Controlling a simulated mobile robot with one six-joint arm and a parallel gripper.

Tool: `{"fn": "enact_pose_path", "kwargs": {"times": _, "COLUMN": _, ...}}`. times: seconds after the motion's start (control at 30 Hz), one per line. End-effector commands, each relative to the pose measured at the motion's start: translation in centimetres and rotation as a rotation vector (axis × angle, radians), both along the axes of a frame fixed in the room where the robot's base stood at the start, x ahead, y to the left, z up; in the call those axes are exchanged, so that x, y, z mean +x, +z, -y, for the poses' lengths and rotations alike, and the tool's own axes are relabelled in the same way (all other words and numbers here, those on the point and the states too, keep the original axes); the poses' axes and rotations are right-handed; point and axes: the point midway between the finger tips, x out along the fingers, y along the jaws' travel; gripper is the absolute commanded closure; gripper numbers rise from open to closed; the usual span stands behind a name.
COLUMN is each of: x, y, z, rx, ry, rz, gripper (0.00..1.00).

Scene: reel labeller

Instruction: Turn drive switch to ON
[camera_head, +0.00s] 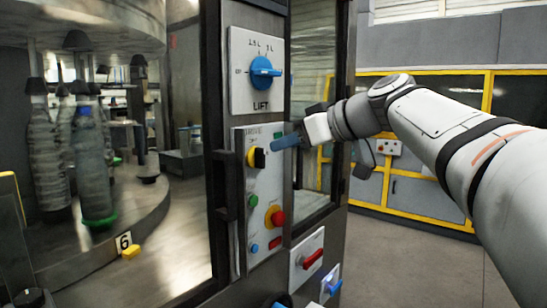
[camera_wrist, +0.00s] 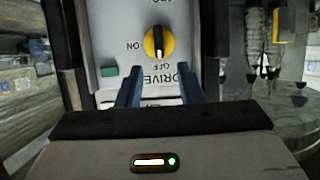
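The drive switch (camera_head: 252,158) is a yellow round knob with a black handle on the light control panel (camera_head: 262,190). It also shows in the wrist view (camera_wrist: 158,42), above the DRIVE label, which appears upside down there. ON is printed to the left of the knob and OFF below it; the black handle lies along the line toward OFF. My gripper (camera_head: 284,142) has blue fingers pointing at the panel, just right of the switch in the head view. In the wrist view my gripper (camera_wrist: 160,76) is open and empty, its fingertips apart below the knob.
A blue LIFT knob (camera_head: 263,72) sits on a plate above. Below the switch are a green button (camera_head: 253,201), a red emergency stop (camera_head: 276,217) and a red handle (camera_head: 312,259). A dark door handle (camera_head: 226,190) stands left of the panel. Bottles (camera_head: 92,165) stand behind glass.

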Motion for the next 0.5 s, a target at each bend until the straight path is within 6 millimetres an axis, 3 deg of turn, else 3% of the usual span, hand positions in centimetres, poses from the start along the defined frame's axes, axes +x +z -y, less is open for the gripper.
{"fn": "enact_pose_path", "kwargs": {"times": 0.2, "x": 2.1, "y": -1.5, "z": -2.8, "rx": -0.001, "ry": 0.003, "rz": -0.006, "gripper": 0.66}}
{"fn": "enact_pose_path", "kwargs": {"times": 0.5, "x": 3.3, "y": -2.4, "z": -4.4, "rx": -0.001, "ry": 0.000, "rz": -0.005, "gripper": 0.66}}
